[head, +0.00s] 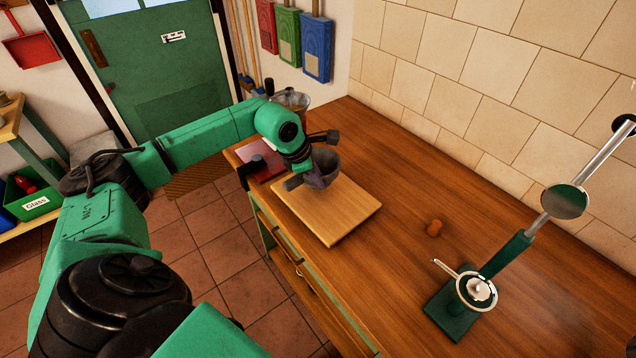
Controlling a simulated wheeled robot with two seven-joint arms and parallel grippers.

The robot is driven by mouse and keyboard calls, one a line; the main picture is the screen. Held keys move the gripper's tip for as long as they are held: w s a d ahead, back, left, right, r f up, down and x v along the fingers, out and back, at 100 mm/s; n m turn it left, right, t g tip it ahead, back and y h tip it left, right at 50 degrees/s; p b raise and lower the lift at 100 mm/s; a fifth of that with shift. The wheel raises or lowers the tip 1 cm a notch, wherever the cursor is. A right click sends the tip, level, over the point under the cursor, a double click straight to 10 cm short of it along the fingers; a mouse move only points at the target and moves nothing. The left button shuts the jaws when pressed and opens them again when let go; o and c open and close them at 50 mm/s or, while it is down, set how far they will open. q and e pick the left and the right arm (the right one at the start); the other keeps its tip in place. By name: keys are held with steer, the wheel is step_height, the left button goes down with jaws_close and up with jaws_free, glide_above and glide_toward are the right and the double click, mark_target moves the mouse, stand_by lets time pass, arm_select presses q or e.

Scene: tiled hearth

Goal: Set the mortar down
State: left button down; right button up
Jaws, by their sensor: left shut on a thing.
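A grey mortar (325,168) shows at the end of my left arm, over the back part of a light wooden board (338,215) on the brown counter. My left gripper (308,178) is shut on the mortar, with dark fingers at its near left side. The mortar looks roughly upright. I cannot tell whether its base touches the board, because the gripper hides part of it. My right gripper is not in view.
A red flat item (262,166) lies left of the board, and a bucket-like container (291,101) stands behind my left wrist. The counter (390,270) between is clear.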

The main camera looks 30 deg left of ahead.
arm_select(q)
step_height(320, 180, down, 3)
steer(key=shift+d+r+p, duration=0.15)
steer(key=shift+r+p, duration=0.05)
steer(key=shift+p, duration=0.2)
steer(key=shift+f, duration=0.3)
steer(key=shift+f, duration=0.15)
steer(key=c, duration=0.9)
jaws_free()
steer(key=shift+s, duration=0.1)
